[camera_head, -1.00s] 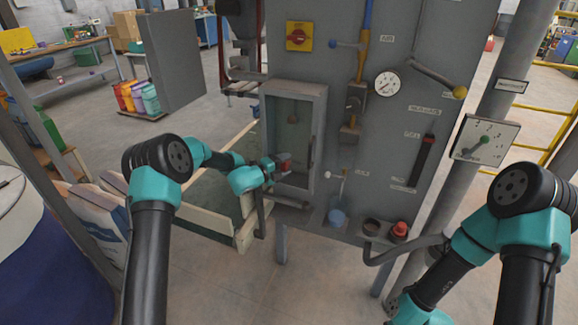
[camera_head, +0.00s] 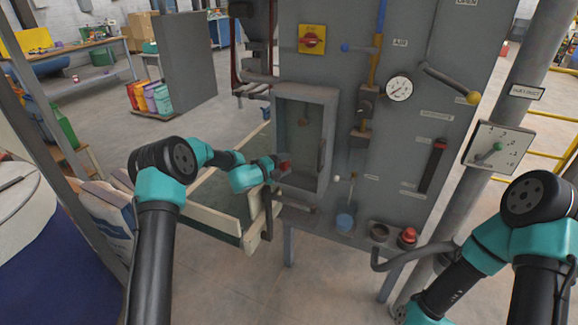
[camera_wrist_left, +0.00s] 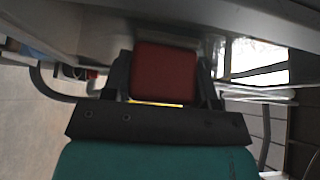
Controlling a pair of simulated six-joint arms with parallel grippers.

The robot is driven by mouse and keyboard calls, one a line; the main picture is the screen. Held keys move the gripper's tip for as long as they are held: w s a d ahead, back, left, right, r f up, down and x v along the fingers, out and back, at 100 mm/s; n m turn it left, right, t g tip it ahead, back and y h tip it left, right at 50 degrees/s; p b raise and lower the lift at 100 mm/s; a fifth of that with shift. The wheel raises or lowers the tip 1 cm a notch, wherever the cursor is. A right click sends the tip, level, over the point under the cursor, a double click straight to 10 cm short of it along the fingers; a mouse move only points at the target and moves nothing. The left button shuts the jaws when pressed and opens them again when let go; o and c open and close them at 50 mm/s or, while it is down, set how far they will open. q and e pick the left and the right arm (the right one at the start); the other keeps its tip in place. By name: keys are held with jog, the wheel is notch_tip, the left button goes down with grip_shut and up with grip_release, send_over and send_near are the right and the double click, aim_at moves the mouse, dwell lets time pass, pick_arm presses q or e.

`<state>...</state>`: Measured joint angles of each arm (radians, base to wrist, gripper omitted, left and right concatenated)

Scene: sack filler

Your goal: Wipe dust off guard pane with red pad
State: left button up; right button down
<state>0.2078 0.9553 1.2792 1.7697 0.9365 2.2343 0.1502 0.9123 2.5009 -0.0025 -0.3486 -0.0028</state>
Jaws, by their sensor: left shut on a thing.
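The red pad (camera_wrist_left: 165,73) is held between the two fingers of my left gripper (camera_wrist_left: 165,85) in the left wrist view. In the head view, the left gripper (camera_head: 277,164) is at the lower left of the guard pane (camera_head: 300,135), with the red pad (camera_head: 285,167) at its tip. The pane is a greenish window in a grey frame on the machine. I cannot tell whether the pad touches it. Dust is too small to make out. My right arm shows at lower right; its gripper is out of view.
The grey machine cabinet (camera_head: 345,70) carries a pressure gauge (camera_head: 399,87), levers and a yellow-red switch (camera_head: 312,39). A conveyor-like trough (camera_head: 215,222) lies under my left arm.

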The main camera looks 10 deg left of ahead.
pick_arm(q)
jog(key=shift+w+a, duration=0.1)
jog(key=shift+a, duration=0.75)
jog(key=s+a, duration=0.1)
jog(key=s, duration=0.5)
jog(key=shift+a, duration=0.1)
jog(key=s, duration=0.3)
jog(key=shift+a, duration=0.3)
jog(key=shift+d, duration=0.1)
dwell(0.7)
